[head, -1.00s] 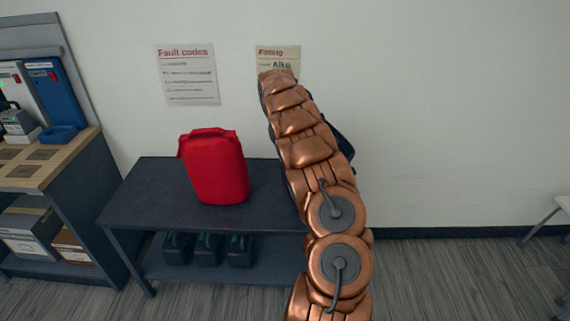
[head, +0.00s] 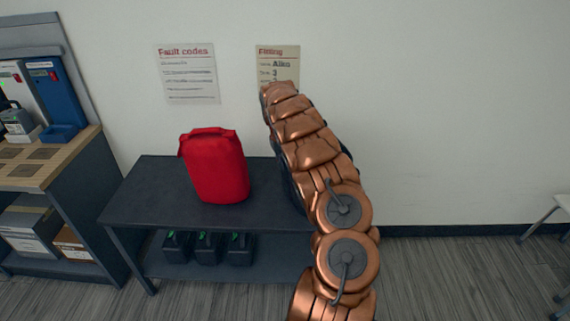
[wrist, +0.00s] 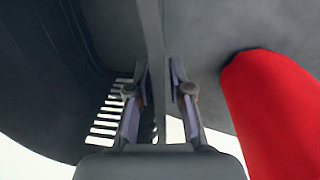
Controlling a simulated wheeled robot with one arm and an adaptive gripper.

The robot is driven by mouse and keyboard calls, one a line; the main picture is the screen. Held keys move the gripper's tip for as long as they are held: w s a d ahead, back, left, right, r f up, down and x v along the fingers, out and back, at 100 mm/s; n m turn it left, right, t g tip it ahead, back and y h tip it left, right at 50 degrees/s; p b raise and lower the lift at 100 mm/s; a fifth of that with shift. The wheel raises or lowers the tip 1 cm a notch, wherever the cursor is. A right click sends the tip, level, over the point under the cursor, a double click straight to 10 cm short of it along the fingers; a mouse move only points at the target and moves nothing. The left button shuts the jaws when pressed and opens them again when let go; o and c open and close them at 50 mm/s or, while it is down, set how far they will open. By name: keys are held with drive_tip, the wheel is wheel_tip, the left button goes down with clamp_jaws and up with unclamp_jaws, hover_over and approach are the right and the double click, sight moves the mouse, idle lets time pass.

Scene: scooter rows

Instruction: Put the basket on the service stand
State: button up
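The dark basket (wrist: 55,75) fills the left of the wrist view; slots show in its lower part. In the head view it is almost wholly hidden behind my arm. My gripper (wrist: 160,95) has a finger on each side of the basket's thin grey edge and is closed in on it. The dark grey stand (head: 160,190), apparently the service stand, is against the wall, with the basket over its right part. I cannot tell whether the basket touches the top.
A red bag-like container (head: 215,165) stands on the stand's top, left of my arm; it also shows in the wrist view (wrist: 270,110). Several dark canisters (head: 208,248) are on the lower shelf. A wooden-topped bench (head: 40,165) is at the left. Bare top shows beside the red container.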

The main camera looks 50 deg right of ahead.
drive_tip(key=shift+o, duration=0.6)
drive_tip(key=shift+r, duration=0.1)
